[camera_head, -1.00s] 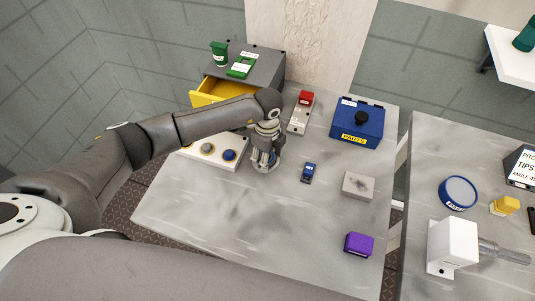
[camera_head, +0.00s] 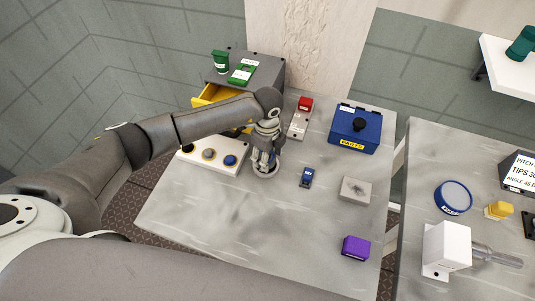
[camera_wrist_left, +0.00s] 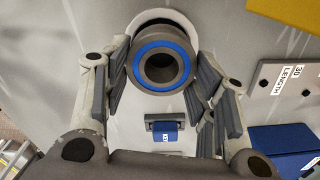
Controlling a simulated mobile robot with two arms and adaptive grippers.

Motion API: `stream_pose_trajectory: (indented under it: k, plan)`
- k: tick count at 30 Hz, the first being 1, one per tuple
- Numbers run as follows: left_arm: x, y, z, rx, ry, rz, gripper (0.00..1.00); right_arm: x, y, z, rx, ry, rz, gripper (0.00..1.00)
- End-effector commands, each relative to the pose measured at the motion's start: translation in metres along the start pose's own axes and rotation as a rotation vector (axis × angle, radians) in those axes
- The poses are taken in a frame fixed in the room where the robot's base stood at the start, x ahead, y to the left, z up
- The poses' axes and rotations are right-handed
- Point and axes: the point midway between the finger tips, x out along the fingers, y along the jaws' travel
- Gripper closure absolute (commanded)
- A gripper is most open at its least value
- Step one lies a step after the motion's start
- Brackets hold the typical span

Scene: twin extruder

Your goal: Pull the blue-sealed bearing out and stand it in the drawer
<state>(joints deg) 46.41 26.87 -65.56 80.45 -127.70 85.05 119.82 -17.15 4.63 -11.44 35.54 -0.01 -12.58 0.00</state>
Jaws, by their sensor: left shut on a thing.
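The blue-sealed bearing (camera_wrist_left: 160,53) is a grey ring with a blue band around a dark bore. In the left wrist view it sits between the fingers of my left gripper (camera_wrist_left: 160,90), which is shut on it. A pale round rim shows behind the bearing; I cannot tell how far the bearing is clear of it. In the head view my left gripper (camera_head: 265,165) points down over a pale round piece (camera_head: 266,173) on the table, and the fingers largely hide the bearing. The yellow drawer (camera_head: 207,96) stands open at the grey cabinet, partly behind my left arm. My right gripper is not in view.
A white panel (camera_head: 222,168) with round buttons lies left of the gripper. A small blue item (camera_head: 307,177) is close on the right.

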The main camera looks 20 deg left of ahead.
Motion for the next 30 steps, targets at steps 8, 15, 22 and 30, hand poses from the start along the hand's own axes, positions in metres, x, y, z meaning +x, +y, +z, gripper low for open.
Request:
stream_pose_trajectory:
  k: [8, 15, 22, 30]
  plan:
    - [-0.004, -0.001, 0.000, 0.000, 0.000, -0.002, 0.76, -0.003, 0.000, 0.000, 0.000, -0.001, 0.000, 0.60]
    - [-0.022, -0.001, 0.000, 0.000, 0.000, -0.002, 0.76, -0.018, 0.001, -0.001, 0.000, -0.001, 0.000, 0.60]
    - [-0.040, -0.001, 0.000, 0.000, 0.000, -0.002, 0.76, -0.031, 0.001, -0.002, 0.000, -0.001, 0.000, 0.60]
    - [-0.040, -0.001, 0.000, 0.000, 0.000, -0.001, 0.76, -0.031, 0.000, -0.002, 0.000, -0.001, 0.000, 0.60]
